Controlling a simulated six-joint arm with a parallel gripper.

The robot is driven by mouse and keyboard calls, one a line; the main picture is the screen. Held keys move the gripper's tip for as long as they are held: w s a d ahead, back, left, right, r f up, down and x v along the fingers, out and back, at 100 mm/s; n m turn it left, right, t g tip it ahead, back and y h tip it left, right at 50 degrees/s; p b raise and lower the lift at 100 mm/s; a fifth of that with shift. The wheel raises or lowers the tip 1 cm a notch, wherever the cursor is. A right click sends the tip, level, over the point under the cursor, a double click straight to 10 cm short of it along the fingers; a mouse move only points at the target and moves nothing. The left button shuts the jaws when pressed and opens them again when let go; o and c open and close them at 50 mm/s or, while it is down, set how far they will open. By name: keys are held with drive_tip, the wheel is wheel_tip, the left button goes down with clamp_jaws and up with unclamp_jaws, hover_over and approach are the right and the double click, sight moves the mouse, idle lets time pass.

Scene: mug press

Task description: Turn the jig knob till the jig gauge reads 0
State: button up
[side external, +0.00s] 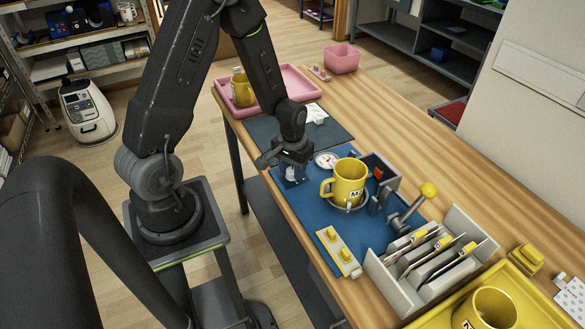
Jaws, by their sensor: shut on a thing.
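My gripper (292,168) points down at the left edge of the blue mat (312,222), just left of the gauge. It is shut on a small pale part that I take to be the jig knob (294,178), mostly hidden by the fingers. The round white jig gauge (326,160) lies right of my gripper; its needle and reading are too small to tell. A yellow mug (349,180) with a dark-lettered white label sits upright in the round jig holder (347,208), right of and nearer than the gauge.
A grey bracket (381,167) and a yellow-knobbed lever (428,190) stand right of the mug. A yellow-studded block (338,251) and a grey plate rack (395,280) lie in front. A yellow tray (535,297) holds another mug. A pink tray (300,83) is behind.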

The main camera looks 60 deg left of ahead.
sight(292, 170)
drive_tip(key=n, duration=0.5)
drive_tip(key=shift+n, duration=0.3)
idle(0.4)
drive_tip(key=o, duration=0.9)
wheel_tip(292, 170, up, 14)
drive_tip(key=shift+f, duration=0.1)
